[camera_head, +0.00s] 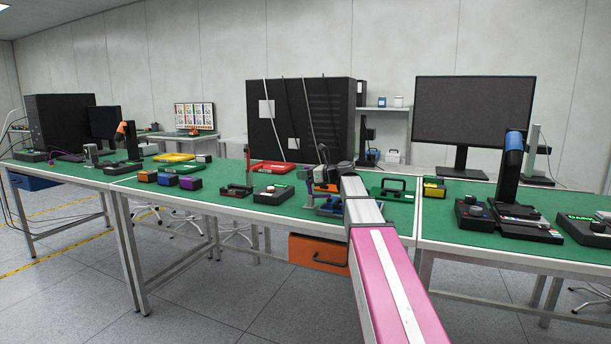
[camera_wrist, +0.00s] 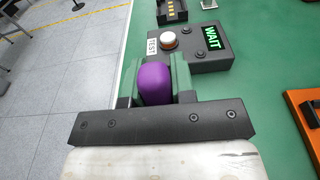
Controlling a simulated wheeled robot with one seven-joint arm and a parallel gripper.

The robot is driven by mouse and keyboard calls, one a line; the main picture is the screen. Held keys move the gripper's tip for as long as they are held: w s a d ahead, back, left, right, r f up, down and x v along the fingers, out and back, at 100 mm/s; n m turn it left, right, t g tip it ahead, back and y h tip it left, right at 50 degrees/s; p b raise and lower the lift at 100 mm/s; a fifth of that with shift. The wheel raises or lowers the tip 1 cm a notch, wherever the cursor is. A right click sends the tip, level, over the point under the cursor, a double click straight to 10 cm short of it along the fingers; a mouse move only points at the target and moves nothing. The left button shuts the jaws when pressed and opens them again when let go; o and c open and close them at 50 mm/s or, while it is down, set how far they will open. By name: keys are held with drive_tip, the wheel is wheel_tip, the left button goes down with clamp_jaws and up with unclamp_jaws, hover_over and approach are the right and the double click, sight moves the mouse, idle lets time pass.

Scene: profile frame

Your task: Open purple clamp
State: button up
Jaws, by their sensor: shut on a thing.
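The purple clamp part (camera_wrist: 154,84) is a rounded purple piece in the middle of the wrist view. My gripper (camera_wrist: 156,98) is shut on it, with its dark body below and grey-green pieces close on both sides. The rest of the clamp is hidden behind my gripper.
A grey TEST box (camera_wrist: 196,49) with a white button and a green WAIT display stands just beyond the clamp. An orange-edged object (camera_wrist: 306,119) lies at right. The green bench top (camera_wrist: 262,88) is clear between them. An orange drawer (camera_head: 317,253) hangs under the bench.

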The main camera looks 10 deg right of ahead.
drive_tip(key=w+a+f+g+h, duration=0.1)
drive_tip(key=h, duration=0.1)
drive_tip(key=w+a+f+g+h, duration=0.1)
drive_tip(key=a+f+g+h, duration=0.1)
drive_tip(key=h, duration=0.1)
drive_tip(key=w+a+f+g+h, duration=0.1)
drive_tip(key=a+f+h, duration=0.1)
drive_tip(key=h, duration=0.1)
drive_tip(key=shift+f+g, duration=0.1)
drive_tip(key=shift+g, duration=0.3)
drive_tip(key=shift+a+f+g+h, duration=0.15)
drive_tip(key=shift+f+g+h, duration=0.45)
drive_tip(key=shift+f+h, duration=0.45)
drive_tip(key=o, duration=0.7)
drive_tip(key=shift+o, duration=0.2)
